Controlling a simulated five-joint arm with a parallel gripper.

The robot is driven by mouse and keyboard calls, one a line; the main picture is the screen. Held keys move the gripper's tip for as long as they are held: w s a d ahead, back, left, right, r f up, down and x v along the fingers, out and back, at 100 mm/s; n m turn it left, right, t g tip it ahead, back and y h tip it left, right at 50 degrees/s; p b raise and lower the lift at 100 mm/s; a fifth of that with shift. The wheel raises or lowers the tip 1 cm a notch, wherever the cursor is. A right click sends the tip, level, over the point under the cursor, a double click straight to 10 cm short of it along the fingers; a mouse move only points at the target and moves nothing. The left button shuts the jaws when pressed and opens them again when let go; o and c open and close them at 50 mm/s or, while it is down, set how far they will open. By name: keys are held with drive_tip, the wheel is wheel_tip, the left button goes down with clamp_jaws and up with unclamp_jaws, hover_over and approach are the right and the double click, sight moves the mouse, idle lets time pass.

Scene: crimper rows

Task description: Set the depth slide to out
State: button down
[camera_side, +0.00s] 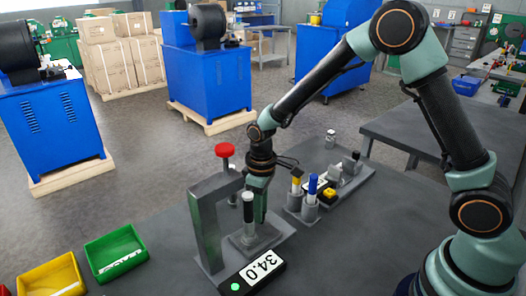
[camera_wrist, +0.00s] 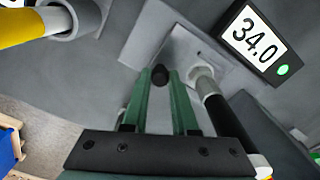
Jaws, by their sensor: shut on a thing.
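My gripper (camera_wrist: 162,82) is low over a grey plate (camera_wrist: 185,48) in the wrist view. Its green fingers are closed around a small dark knob (camera_wrist: 160,74), which looks like the handle of the depth slide. The slide's track is mostly hidden by the fingers. In the side view my gripper (camera_side: 261,212) is beside the grey press frame (camera_side: 206,225), and the knob cannot be seen there. A display (camera_side: 258,272) in front of the frame reads 34.0 with a green light; it also shows in the wrist view (camera_wrist: 253,34).
A black-handled tool (camera_side: 248,207) stands upright close to my fingers. A red knob (camera_side: 225,150) tops the frame. Yellow-handled (camera_side: 296,184) and blue-handled (camera_side: 312,184) tools stand in holders to the right. Green (camera_side: 115,254) and yellow (camera_side: 50,278) bins lie at the left.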

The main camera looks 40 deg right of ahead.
drive_tip(key=shift+s+d, duration=0.1)
drive_tip(key=shift+d, duration=2.05)
drive_tip(key=c, duration=0.7)
unclamp_jaws()
wheel_tip(320, 180, up, 12)
drive_tip(key=shift+r, duration=0.1)
